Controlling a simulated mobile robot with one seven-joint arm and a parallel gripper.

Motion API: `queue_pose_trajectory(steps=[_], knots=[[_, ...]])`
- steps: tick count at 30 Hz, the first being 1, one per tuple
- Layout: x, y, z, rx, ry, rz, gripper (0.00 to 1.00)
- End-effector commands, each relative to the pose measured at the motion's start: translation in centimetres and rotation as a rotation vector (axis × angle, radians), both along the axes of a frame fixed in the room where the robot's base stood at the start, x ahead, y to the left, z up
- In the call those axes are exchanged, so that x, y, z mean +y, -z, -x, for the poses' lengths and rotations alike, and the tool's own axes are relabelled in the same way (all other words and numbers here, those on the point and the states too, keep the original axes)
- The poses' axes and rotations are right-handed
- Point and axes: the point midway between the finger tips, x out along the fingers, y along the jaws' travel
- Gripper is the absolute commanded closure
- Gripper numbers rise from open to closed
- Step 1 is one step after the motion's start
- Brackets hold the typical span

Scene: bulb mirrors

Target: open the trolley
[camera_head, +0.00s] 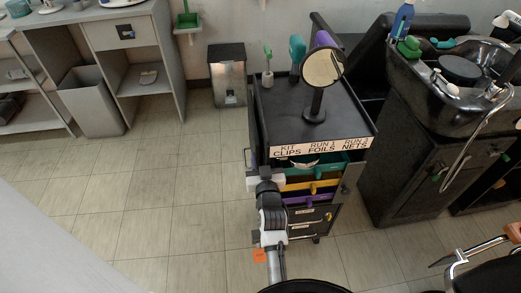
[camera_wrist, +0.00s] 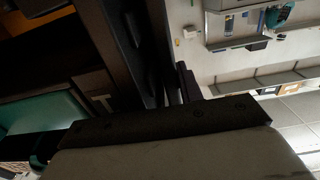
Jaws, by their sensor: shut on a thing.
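The black trolley (camera_head: 285,108) stands in the middle of the head view. Its front shows a teal drawer (camera_head: 328,165), a yellow drawer (camera_head: 312,188), a purple drawer (camera_head: 304,199) and dark drawers below. A dark panel (camera_head: 348,183), which looks like a door, stands out at its right front. My gripper (camera_head: 252,168) is at the trolley's left front edge, shut on what looks like a left door panel. The exact contact is hidden by my wrist. In the wrist view, the teal drawer (camera_wrist: 45,118) shows at the left beside dark trolley parts.
A round mirror (camera_head: 323,67) and brushes stand on the trolley top. A black wash basin unit (camera_head: 425,150) is close on the right. A metal bin (camera_head: 228,75) stands behind left. A chair arm (camera_head: 480,250) is at lower right. The tiled floor (camera_head: 150,190) at left is clear.

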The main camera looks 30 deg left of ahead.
Motion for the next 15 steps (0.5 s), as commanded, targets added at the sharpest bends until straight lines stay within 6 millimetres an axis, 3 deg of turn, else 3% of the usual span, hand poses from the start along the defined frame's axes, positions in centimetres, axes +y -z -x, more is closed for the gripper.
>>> queue_pose_trajectory(steps=[6,15], knots=[[-1.0,0.0,1.4,0.001,0.002,0.003,1.0],[-1.1,-0.1,1.6,0.0,0.001,0.0,1.0]])
